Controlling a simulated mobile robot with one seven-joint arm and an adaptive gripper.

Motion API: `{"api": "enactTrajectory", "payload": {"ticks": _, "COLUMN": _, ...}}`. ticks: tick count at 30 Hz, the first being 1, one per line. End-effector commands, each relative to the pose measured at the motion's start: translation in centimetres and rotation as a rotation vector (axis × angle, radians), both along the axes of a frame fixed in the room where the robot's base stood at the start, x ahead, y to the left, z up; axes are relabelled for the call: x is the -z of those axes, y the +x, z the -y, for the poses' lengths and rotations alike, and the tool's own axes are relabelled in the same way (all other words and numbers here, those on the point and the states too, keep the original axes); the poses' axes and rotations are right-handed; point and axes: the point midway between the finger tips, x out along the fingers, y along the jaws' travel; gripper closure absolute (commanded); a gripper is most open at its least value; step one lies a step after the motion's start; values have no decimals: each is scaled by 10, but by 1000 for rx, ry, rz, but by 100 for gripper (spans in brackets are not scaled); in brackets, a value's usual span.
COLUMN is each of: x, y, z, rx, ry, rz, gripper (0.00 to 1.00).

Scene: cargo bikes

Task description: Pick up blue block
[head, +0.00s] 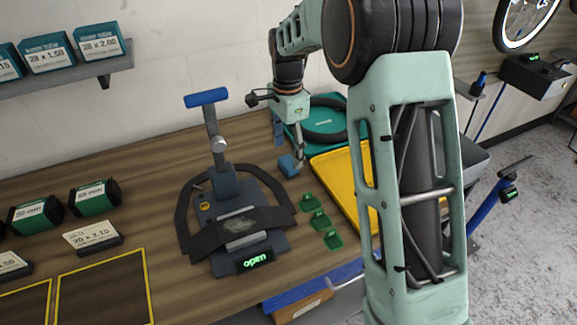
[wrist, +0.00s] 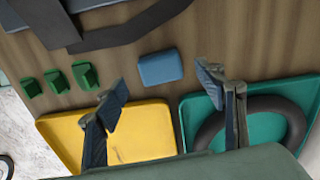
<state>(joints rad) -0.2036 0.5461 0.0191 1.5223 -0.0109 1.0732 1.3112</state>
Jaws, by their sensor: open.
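The blue block (head: 289,165) lies on the wooden workbench, just left of the yellow tray in the head view. In the wrist view the blue block (wrist: 160,67) lies flat on the wood, ahead of my fingertips and nearly between them. My gripper (wrist: 160,85) is open and empty, with its two fingers spread wide. In the head view my gripper (head: 299,158) hangs above the bench, close to the block. The head view does not show clearly how high it is.
A yellow tray (wrist: 145,144) and a teal tray (wrist: 190,118) with a black ring (wrist: 290,104) lie near the block. Several green clips (head: 320,220) stand in a row. A black fixture (head: 265,190) with a blue-handled lever (head: 206,97) stands to the left.

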Motion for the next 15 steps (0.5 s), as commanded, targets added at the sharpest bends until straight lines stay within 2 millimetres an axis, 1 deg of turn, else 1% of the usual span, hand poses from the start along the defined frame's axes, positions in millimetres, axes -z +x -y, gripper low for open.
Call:
{"api": "enactTrajectory", "payload": {"ticks": 9, "x": 44, "y": 0, "z": 2, "rx": 2, "ry": -1, "rz": -3, "gripper": 36}}
{"api": "enactTrajectory", "payload": {"ticks": 12, "x": 50, "y": 1, "z": 2, "rx": 2, "ry": -1, "rz": 0, "gripper": 36}}
{"api": "enactTrajectory", "payload": {"ticks": 15, "x": 51, "y": 1, "z": 1, "rx": 2, "ry": -1, "rz": 0, "gripper": 36}}
